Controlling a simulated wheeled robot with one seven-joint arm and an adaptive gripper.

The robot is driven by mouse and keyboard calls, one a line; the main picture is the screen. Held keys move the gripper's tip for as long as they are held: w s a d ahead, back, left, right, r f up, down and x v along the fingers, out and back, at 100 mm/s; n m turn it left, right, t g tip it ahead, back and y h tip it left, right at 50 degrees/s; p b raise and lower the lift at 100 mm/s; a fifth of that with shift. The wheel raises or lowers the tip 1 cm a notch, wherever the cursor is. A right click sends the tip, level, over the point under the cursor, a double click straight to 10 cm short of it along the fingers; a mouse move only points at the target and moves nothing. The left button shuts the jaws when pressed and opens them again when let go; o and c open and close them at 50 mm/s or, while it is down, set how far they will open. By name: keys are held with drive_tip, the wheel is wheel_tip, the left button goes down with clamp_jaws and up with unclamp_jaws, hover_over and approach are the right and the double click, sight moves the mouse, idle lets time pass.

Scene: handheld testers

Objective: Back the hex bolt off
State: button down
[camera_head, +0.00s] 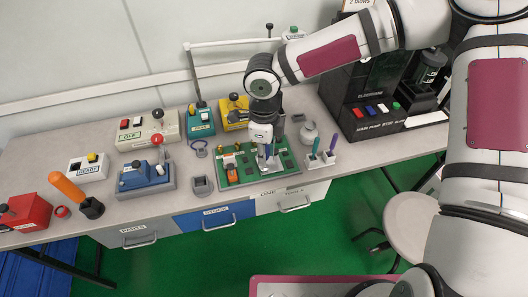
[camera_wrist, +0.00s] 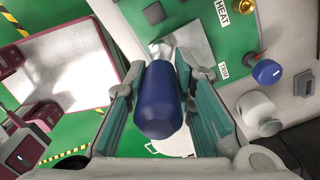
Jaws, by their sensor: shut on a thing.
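My gripper (camera_head: 266,150) is over the green board (camera_head: 290,176) on the bench in the head view. In the wrist view my gripper (camera_wrist: 162,105) is shut on a tool with a thick dark blue handle (camera_wrist: 160,105), one finger on each side. The tool's silver lower end (camera_wrist: 163,48) points toward a grey plate (camera_wrist: 193,40) on the green board. The hex bolt cannot be made out; the tool and gripper hide that spot. Whether the tool touches a bolt cannot be told.
The board carries an orange part (camera_head: 231,162) at its left. A holder (camera_head: 320,160) with two upright tools stands at its right, near a whitish round container (camera_head: 309,134). A black machine (camera_head: 365,110) stands at the right.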

drive_tip(key=shift+b, duration=0.3)
drive_tip(key=shift+s+a+f+n+b, duration=0.15)
drive_tip(key=shift+s+a+n+b, duration=0.2)
drive_tip(key=shift+b, duration=1.05)
drive_tip(key=shift+w+d+n+b, duration=0.35)
drive_tip(key=shift+w+b, duration=0.05)
drive_tip(key=shift+b, duration=0.95)
drive_tip(key=shift+s+a+n+b, duration=0.1)
drive_tip(key=shift+a+n+b, duration=0.2)
drive_tip(key=shift+b, duration=1.4)
drive_tip(key=shift+d+r+n+b, duration=0.2)
drive_tip(key=shift+d+n+b, duration=0.1)
drive_tip(key=shift+b, duration=0.95)
drive_tip(key=shift+a+n+b, duration=0.1)
drive_tip(key=shift+n+b, duration=0.2)
drive_tip(key=shift+b, duration=1.45)
